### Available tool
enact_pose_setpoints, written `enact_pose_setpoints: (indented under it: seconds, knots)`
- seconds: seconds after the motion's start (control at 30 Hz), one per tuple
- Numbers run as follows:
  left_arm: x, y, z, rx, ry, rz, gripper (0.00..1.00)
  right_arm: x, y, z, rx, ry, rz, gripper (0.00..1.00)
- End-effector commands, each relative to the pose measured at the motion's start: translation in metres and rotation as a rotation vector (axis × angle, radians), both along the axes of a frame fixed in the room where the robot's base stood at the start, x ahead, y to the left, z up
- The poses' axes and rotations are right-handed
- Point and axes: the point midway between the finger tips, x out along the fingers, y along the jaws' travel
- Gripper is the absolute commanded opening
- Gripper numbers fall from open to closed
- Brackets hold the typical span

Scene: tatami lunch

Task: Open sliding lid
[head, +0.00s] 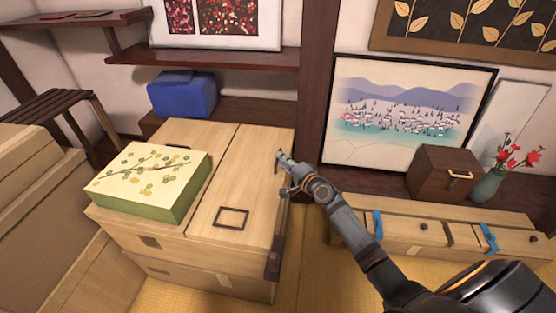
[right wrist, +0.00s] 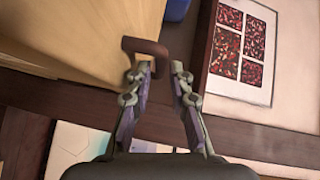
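A pale wooden box (head: 200,243) stands on the tatami, with a flat lid panel (head: 245,175) on its right part. A dark rectangular frame (head: 232,217) lies flat on the panel near its front. My right gripper (head: 283,158) is at the box's right edge, toward the back. My left gripper is not in view.
A green-sided box with a floral top (head: 150,178) rests on the wooden box's left part. A blue container (head: 182,94) sits behind. A dark fitting (head: 274,258) is at the front right corner. A low drawer cabinet (head: 430,236) stands right. A dark post (head: 316,90) rises behind.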

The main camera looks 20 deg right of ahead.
Motion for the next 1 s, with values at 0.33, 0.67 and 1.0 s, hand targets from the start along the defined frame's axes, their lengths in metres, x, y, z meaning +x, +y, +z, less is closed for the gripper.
enact_pose_setpoints:
  seconds: [0.33,0.67,1.0]
  knots:
    - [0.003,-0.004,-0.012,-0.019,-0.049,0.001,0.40,0.031,0.006,-0.005,0.000,0.001,0.001,0.20]
    - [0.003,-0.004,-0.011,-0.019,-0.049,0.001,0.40,0.031,0.006,-0.005,-0.001,0.001,0.001,0.01]
    - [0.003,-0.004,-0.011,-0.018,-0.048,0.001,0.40,0.031,0.006,-0.005,-0.001,0.001,0.001,0.00]
